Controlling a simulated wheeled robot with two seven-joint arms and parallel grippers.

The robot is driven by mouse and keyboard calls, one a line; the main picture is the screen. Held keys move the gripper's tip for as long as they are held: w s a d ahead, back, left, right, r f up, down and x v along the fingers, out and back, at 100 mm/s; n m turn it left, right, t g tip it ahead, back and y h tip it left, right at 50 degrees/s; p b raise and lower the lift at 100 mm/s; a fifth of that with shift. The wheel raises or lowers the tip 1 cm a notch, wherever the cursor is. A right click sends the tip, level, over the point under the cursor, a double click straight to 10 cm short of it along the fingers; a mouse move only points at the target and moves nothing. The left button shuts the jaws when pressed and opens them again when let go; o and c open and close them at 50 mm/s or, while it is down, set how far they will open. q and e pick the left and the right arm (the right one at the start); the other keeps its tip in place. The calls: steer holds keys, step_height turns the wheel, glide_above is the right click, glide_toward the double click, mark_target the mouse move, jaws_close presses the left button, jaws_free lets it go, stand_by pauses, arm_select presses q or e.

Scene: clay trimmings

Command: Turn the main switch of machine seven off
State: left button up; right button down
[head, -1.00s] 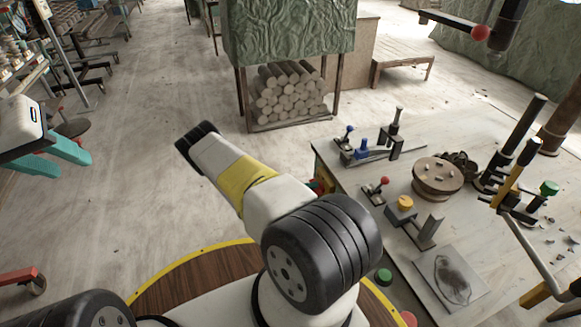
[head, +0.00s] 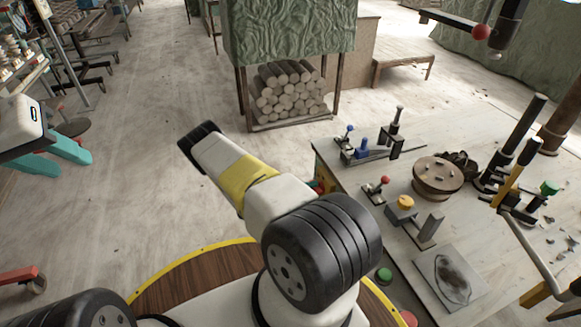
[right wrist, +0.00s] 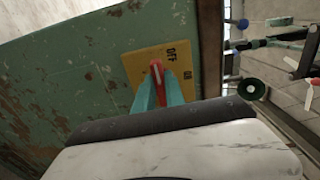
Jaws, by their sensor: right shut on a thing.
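The main switch has a red handle (right wrist: 157,68) with a pale stripe, on a yellow plate (right wrist: 134,66) in the right wrist view. The plate sits on a worn green panel (right wrist: 75,65). Dark "OFF" lettering is on the plate, just to the upper right of the handle, with a second small marking lower right. My right gripper (right wrist: 158,86) is shut on the red handle, one teal finger on each side. In the head view my own arm hides this gripper and most of the switch. My left gripper (head: 74,164) is open and empty at the far left, over the floor.
A worktable (head: 395,255) at the right carries a round turntable (head: 438,178), several levers and a yellow button (head: 405,202). A rack of clay logs (head: 290,95) stands behind. Open floor (head: 140,190) lies to the left.

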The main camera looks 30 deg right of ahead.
steer(key=shift+a+f, duration=0.1)
steer(key=c, duration=1.4)
jaws_free()
steer(key=a, duration=0.7)
steer(key=shift+w+a, duration=0.35)
steer(key=shift+w, duration=0.05)
